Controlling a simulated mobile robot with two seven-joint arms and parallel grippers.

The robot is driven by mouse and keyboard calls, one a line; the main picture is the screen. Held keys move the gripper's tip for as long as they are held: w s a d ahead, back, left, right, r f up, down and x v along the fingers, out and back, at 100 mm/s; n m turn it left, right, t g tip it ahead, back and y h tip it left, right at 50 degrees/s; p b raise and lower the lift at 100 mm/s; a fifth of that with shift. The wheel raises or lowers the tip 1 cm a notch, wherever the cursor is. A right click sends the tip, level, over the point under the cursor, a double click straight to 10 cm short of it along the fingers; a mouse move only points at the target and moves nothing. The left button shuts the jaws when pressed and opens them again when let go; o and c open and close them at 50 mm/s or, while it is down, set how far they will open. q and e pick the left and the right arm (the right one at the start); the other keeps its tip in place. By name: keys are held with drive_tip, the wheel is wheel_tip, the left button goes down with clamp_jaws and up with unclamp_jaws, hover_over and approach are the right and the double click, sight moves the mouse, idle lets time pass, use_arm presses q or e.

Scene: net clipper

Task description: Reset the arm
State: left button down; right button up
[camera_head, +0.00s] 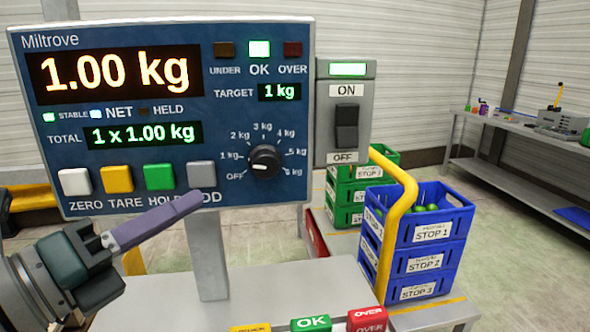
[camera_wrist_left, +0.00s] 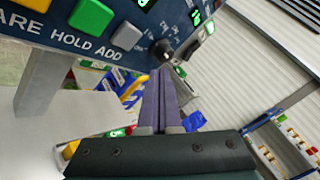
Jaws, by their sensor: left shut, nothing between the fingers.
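My left gripper (camera_head: 195,200) comes in from the lower left of the head view, its purple fingers together and empty. The fingertips are in front of the lower edge of the Miltrove scale panel (camera_head: 215,110), just below the grey ADD button (camera_head: 201,174), and cover part of the labels. I cannot tell whether they touch the panel. In the left wrist view the closed fingers (camera_wrist_left: 161,75) point toward the panel's lower edge, to the right of the grey button (camera_wrist_left: 127,36). The display reads 1.00 kg, with the OK lamp lit and total 1 x 1.00 kg. My right gripper is not in view.
A black dial (camera_head: 265,160) and an ON/OFF switch (camera_head: 346,125) are right of the buttons. A grey post (camera_head: 208,250) holds the panel. Blue crates (camera_head: 425,245) and green crates (camera_head: 345,200) stand at right behind a yellow rail (camera_head: 398,205). A shelf (camera_head: 535,140) stands farther back.

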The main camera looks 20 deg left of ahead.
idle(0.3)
use_arm(q)
drive_tip(key=s+a+f+n+g+y, duration=0.1)
drive_tip(key=s+f+n+g+y, duration=0.15)
drive_tip(key=n, duration=0.55)
drive_tip(key=s+f+n+g+y, duration=0.1)
drive_tip(key=f+n+g+y, duration=0.25)
drive_tip(key=n, duration=0.45)
drive_tip(key=s+d+f+n+g+h, duration=0.1)
drive_tip(key=s+d+f+n+g, duration=0.25)
drive_tip(key=s+n, duration=0.35)
drive_tip(key=s+d+f+n+g+h, duration=0.1)
drive_tip(key=s+d+f+n+g, duration=0.3)
drive_tip(key=s, duration=0.4)
wheel_tip(320, 180, up, 35)
drive_tip(key=g+p, duration=0.1)
drive_tip(key=p, duration=3.3)
drive_tip(key=shift+a, duration=0.15)
drive_tip(key=shift+r, duration=0.1)
